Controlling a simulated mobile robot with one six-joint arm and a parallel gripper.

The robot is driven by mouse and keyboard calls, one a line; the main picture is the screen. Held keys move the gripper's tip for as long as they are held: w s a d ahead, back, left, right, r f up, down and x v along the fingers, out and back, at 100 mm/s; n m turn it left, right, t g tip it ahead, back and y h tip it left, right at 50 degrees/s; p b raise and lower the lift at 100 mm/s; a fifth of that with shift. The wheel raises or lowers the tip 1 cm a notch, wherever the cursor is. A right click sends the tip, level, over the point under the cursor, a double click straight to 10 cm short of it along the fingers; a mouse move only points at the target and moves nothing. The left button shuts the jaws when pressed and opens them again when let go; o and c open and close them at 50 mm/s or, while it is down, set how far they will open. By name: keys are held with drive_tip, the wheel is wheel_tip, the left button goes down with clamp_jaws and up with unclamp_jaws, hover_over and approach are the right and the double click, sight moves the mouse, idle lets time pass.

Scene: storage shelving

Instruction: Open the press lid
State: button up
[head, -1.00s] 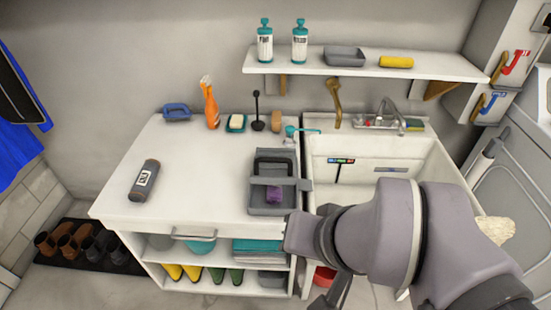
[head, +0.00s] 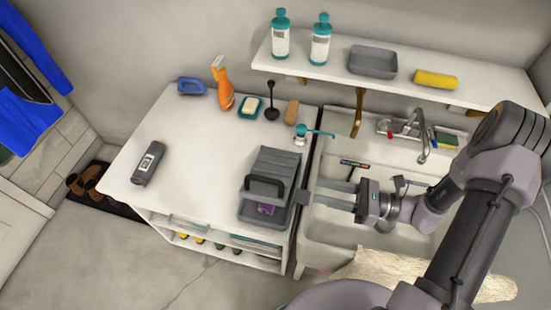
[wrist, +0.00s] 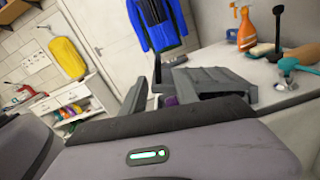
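The press (head: 242,208) is a dark grey tray-like unit on the white counter, near its right edge. Its ribbed grey panel (head: 277,163) slopes at the back, and a dark handle (head: 265,184) arches over the front. A purple item (head: 266,209) shows inside, below the handle. I cannot tell how far the lid is raised. The press also shows in the wrist view (wrist: 215,84), partly hidden by my wrist. I see nothing held; contact is unclear.
An orange spray bottle (head: 224,88), soap dish (head: 249,107) and brush line the back. The sink (head: 330,240) is below my arm. A wall shelf (head: 395,88) overhangs the back. The counter's middle is clear.

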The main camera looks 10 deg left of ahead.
sight(254, 177)
drive_tip(key=a+b, duration=0.1)
drive_tip(key=a, duration=0.4)
drive_tip(key=a+b, duration=0.1)
drive_tip(key=a, duration=0.5)
drive_tip(key=a+b, duration=0.1)
drive_tip(key=a, duration=0.4)
drive_tip(key=shift+w+a, duration=0.4)
clamp_jaws()
idle(0.4)
